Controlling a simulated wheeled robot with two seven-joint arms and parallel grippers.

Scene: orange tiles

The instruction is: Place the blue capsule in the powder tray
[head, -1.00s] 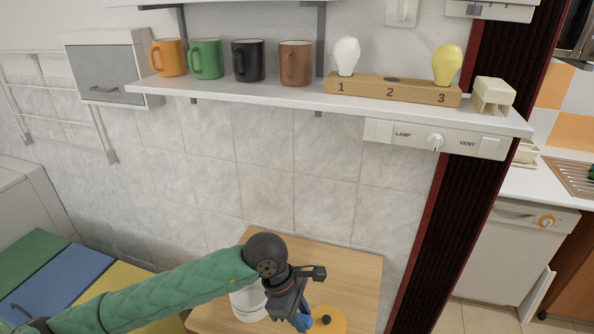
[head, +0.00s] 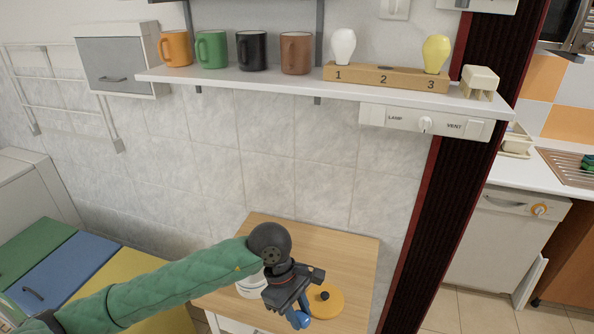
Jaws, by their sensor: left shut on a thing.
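My left gripper (head: 296,309) points down over the front part of the wooden top. It is shut on the blue capsule (head: 300,320), which shows as a small rounded blue shape at the fingertips. The gripper partly hides the capsule. I cannot make out the powder tray in this view. My right gripper is not in view.
A white pot (head: 250,288) stands on the wooden top (head: 345,255), partly behind my left arm. An orange lid (head: 328,302) with a dark knob lies right beside the gripper. A wall shelf (head: 300,88) holds mugs and bulbs. The top's back is clear.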

